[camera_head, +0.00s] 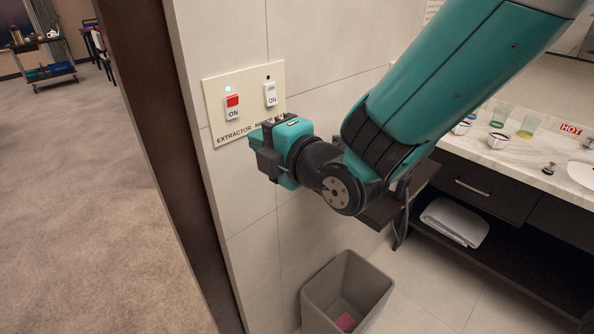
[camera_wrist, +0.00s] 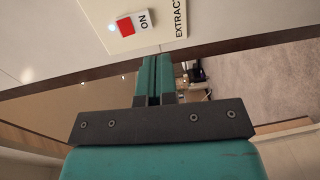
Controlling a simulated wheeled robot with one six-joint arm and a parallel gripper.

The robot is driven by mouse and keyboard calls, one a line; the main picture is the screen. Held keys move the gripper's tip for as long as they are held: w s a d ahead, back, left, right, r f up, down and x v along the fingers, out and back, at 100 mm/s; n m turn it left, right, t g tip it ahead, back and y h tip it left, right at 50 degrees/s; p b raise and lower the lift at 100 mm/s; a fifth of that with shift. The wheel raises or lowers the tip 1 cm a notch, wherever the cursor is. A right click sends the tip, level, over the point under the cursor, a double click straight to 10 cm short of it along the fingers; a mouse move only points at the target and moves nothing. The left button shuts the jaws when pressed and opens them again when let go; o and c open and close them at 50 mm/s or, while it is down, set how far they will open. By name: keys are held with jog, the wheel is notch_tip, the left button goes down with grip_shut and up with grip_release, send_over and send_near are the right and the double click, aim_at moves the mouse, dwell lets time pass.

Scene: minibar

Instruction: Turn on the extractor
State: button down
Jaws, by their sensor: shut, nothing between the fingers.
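A cream switch panel (camera_head: 246,96) is on the tiled wall, with two rocker switches. The left switch (camera_head: 233,107), above the word EXTRACTOR, shows a red upper part and a white lower part marked ON. The small light above it glows bluish white. The right switch (camera_head: 270,94) is white, marked OFF and ON, and its light is dark. My gripper (camera_head: 272,122) is shut and empty at the panel's lower right edge, hiding the second label's end. In the wrist view, the fingertips (camera_wrist: 153,60) are below the red switch (camera_wrist: 127,26); contact cannot be told.
A dark door frame (camera_head: 165,150) stands left of the panel, with open carpet beyond. A grey bin (camera_head: 322,297) is on the floor below my arm. A marble counter (camera_head: 505,160) with several cups, and a dark drawer unit (camera_head: 480,190), are on the right.

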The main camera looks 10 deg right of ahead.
jog(key=b+v, duration=0.6)
jog(key=b, duration=0.3)
jog(key=shift+d+f, duration=0.55)
jog(key=shift+f, duration=0.1)
jog(key=shift+s, duration=0.1)
